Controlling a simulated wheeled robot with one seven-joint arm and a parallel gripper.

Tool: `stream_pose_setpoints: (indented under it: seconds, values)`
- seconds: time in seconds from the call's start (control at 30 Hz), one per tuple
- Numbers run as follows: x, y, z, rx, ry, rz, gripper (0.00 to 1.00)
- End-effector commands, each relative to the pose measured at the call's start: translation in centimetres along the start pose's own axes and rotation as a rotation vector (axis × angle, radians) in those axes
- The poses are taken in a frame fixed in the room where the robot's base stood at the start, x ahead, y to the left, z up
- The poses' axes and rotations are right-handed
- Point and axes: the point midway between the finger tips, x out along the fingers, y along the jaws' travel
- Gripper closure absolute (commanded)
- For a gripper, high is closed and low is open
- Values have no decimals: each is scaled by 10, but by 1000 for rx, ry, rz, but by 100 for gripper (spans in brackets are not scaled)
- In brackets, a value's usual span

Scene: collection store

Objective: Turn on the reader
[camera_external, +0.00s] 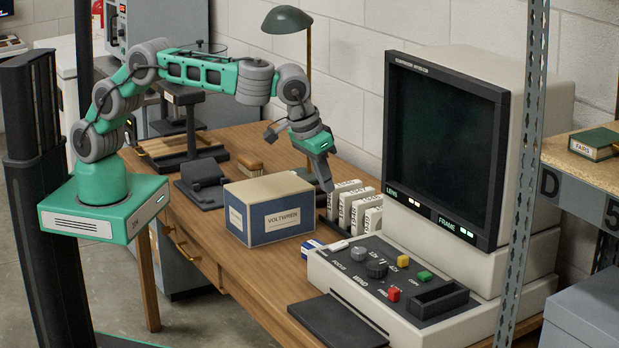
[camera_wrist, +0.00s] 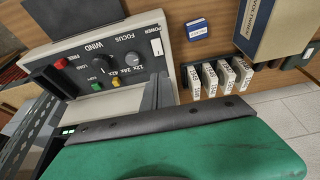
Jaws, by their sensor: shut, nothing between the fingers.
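The reader (camera_external: 530,95) is a large beige machine with a dark, blank screen (camera_external: 440,145), standing at the right of the wooden desk. My gripper (camera_external: 326,186) is shut and empty, pointing down above the desk near the white cartons. In the wrist view its fingers (camera_wrist: 163,92) appear beside the panel edge.
A blue and beige carton (camera_external: 270,222) stands left of the panel. Several white cartons (camera_external: 350,205) stand in a row behind it. A small blue box (camera_external: 311,248) lies beside the panel. A lamp (camera_external: 288,20) stands behind. A metal shelf post (camera_external: 520,190) rises at right.

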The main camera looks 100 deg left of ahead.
Motion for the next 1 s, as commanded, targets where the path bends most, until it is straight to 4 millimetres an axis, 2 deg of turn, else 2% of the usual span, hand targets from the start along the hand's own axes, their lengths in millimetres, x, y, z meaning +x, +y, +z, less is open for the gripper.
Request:
stream_pose_setpoints:
  seconds: [0.13, 0.23, 0.7, 0.83, 1.0]
  values:
    - [4, 0, 0, 0, -1, -2, 100]
    - [15, -1, 0, 0, -2, -3, 100]
    - [110, -1, 2, 1, -3, -3, 100]
    - [128, 0, 6, 1, -2, -1, 100]
    - [139, 0, 9, -1, -2, -1, 100]
